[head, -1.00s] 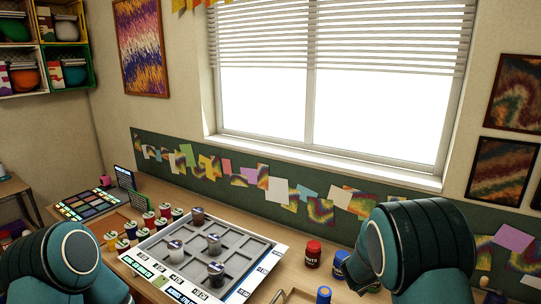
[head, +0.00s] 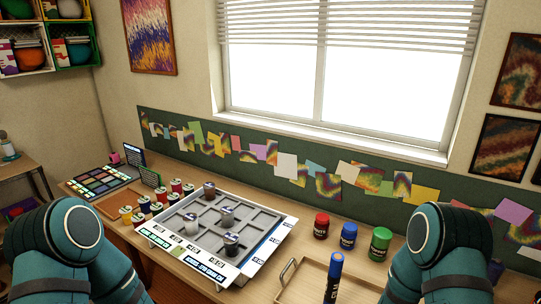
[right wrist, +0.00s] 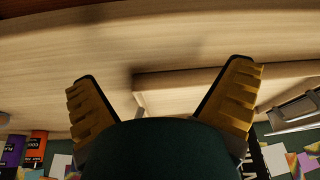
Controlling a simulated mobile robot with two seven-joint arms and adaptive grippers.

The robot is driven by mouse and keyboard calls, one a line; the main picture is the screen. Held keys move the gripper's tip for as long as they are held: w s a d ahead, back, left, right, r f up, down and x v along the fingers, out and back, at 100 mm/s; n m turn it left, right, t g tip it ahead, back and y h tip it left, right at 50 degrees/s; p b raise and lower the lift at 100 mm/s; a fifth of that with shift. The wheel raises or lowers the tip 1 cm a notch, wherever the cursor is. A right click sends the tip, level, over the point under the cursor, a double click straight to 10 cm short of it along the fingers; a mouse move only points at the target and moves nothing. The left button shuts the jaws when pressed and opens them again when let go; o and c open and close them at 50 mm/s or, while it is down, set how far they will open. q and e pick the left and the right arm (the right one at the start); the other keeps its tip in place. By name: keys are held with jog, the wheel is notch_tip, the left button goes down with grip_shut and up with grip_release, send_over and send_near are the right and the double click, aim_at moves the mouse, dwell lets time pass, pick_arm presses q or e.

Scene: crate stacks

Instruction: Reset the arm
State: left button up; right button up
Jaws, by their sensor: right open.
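My right gripper (right wrist: 160,95) shows in the right wrist view with its two yellow ridged fingers spread wide apart and nothing between them. Pale wood fills the view beyond the fingers. In the head view my right arm (head: 440,255) stands at the lower right and my left arm (head: 70,250) at the lower left. Both show only their teal upper links, and neither gripper is in the head view.
A grey compartment tray (head: 262,226) with several small jars stands mid-table. Red (head: 321,226), blue (head: 348,236) and green (head: 380,244) jars stand right of it.

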jog(key=s+a+f+n+g+y, duration=0.1)
jog(key=s+a+g+y, duration=0.15)
jog(key=s+a, duration=0.45)
jog(key=s+a+f+n+g+y, duration=0.1)
jog(key=s+a+y, duration=0.25)
jog(key=s, duration=0.55)
jog(key=w+a+f+n+t+b, duration=0.1)
jog(key=w+a+f+b, duration=0.2)
jog(key=w+b, duration=0.3)
jog(key=f+b, duration=0.1)
jog(key=b, duration=0.3)
jog(key=shift+w+f+h, duration=0.2)
jog(key=shift+h, duration=0.1)
